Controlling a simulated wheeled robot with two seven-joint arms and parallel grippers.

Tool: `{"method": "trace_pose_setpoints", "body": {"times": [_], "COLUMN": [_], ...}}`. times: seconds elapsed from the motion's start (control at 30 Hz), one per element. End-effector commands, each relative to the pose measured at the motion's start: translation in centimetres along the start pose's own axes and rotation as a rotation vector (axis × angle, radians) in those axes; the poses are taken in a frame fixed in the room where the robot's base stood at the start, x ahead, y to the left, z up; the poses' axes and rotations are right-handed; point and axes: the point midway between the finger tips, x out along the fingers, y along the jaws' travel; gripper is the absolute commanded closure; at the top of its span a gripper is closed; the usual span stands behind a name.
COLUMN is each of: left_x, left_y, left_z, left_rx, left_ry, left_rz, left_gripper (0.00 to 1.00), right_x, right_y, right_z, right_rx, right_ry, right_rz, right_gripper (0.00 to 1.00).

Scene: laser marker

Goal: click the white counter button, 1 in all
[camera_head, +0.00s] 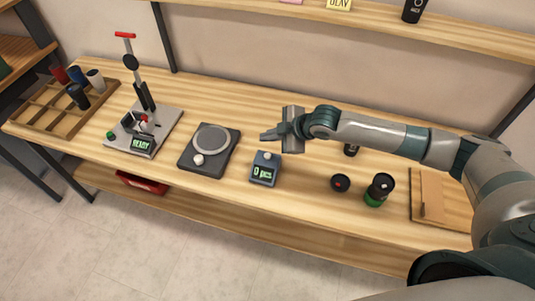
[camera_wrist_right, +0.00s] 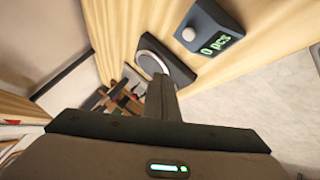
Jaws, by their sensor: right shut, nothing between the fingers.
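The counter (camera_head: 264,169) is a small blue-grey box on the wooden table, right of the round-plate device. Its display reads "0 pcs". Its white button (camera_head: 267,154) sits on top, and the button also shows in the right wrist view (camera_wrist_right: 189,34), at the upper right. My right gripper (camera_head: 266,135) is shut and empty, with its fingers pointing left in the head view. It appears above and behind the counter, apart from the button. In the right wrist view the shut fingers (camera_wrist_right: 160,97) show at the centre, below the counter. My left gripper is not in view.
Left of the counter stands a dark device with a round plate (camera_head: 211,138) and a white knob. Farther left are a lever press (camera_head: 143,130) showing "READY" and a wooden tray (camera_head: 60,115) with cups. Dark containers (camera_head: 379,189) and a wooden board (camera_head: 445,205) lie to the right.

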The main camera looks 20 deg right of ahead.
Motion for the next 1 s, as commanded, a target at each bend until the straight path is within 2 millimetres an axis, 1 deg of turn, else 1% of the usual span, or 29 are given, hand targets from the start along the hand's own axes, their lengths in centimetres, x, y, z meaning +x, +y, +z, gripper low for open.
{"method": "trace_pose_setpoints", "body": {"times": [0.03,0.13,0.5,0.67,0.87,1.0], "left_x": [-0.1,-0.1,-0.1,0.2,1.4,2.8], "left_y": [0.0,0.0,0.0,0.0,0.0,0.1], "left_z": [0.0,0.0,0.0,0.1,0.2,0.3], "left_rx": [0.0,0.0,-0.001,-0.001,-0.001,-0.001], "left_ry": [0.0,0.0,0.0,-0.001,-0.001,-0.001], "left_rz": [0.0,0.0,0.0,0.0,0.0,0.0], "left_gripper": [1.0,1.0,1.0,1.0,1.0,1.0], "right_x": [-0.4,-0.8,-0.9,-0.7,0.2,1.1], "right_y": [0.8,1.5,1.6,1.5,0.9,0.2], "right_z": [0.3,0.6,0.7,0.8,1.4,2.1], "right_rx": [-0.011,-0.021,-0.023,-0.023,-0.023,-0.023], "right_ry": [-0.003,-0.006,-0.006,-0.005,-0.005,-0.005], "right_rz": [0.004,0.008,0.008,0.008,0.008,0.008], "right_gripper": [1.0,1.0,1.0,1.0,1.0,1.0]}}
